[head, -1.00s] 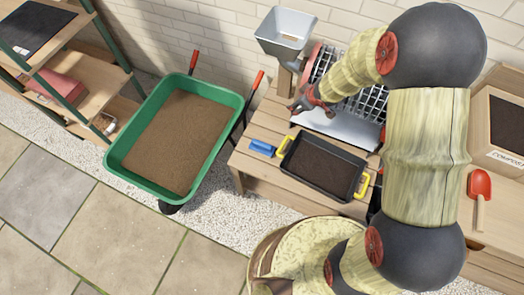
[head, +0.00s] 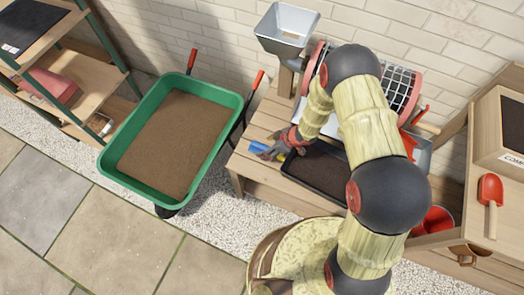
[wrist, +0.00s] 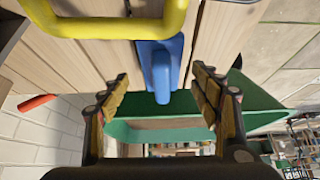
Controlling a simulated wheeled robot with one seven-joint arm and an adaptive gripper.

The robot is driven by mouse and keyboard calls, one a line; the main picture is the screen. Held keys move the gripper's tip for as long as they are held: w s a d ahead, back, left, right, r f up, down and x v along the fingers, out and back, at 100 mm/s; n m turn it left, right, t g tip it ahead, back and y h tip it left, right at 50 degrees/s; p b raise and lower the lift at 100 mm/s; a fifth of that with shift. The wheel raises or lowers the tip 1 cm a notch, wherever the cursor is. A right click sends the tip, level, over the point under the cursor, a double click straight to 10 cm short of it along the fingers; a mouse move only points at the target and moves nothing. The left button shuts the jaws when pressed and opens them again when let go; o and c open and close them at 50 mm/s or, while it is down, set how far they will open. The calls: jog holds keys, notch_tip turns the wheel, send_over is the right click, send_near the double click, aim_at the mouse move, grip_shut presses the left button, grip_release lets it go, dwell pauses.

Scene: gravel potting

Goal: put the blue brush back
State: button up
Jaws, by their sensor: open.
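The blue brush (wrist: 161,68) lies on the wooden bench beside the left end of the dark soil tray (head: 317,173). In the wrist view its blue handle points towards me, between my two fingers but with space on both sides. My gripper (wrist: 162,92) is open and empty. In the head view my gripper (head: 270,152) is over the brush at the bench's left end and hides part of it. I cannot tell the brush's bristles in either view.
The tray's yellow handle (wrist: 112,25) is close to the brush. A green wheelbarrow (head: 222,102) of soil stands left of the bench. A grey hopper (head: 286,30) and a sieve drum (head: 398,88) stand behind.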

aim_at(262, 149)
jog(key=b+x, duration=0.2)
jog(key=x, duration=0.2)
jog(key=shift+s+a+f, duration=0.1)
jog(key=shift+f, duration=0.05)
jog(key=shift+c, duration=1)
jog(key=c, duration=1.1)
jog(key=shift+c, duration=0.7)
jog(key=shift+r, duration=0.2)
